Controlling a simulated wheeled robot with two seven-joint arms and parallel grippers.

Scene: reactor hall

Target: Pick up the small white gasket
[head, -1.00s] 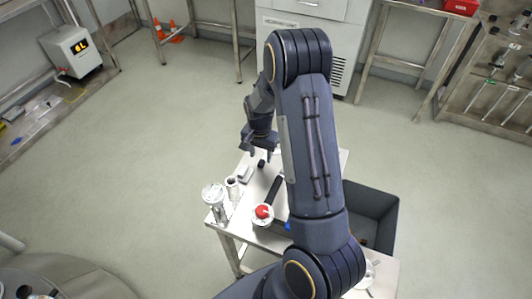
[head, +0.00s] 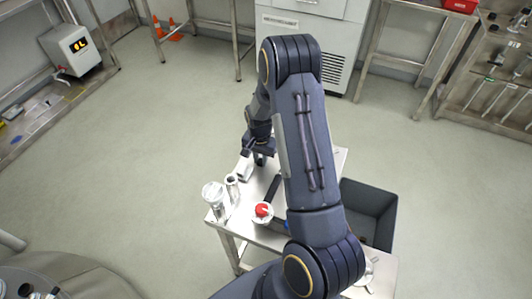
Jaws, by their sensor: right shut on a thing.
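My right gripper (head: 259,157) is low over the far left part of the steel cart. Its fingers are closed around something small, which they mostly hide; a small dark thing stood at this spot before. I cannot make out a small white gasket for certain. A whitish block (head: 245,170) lies on the cart just left of and nearer than the gripper. My left gripper is not in view.
The steel cart (head: 240,215) also holds a clear jar (head: 214,196), a metal cylinder (head: 232,187) and a white item with a red top (head: 263,211). A dark grey bin (head: 381,197) stands at its right. My right arm hides the cart's middle.

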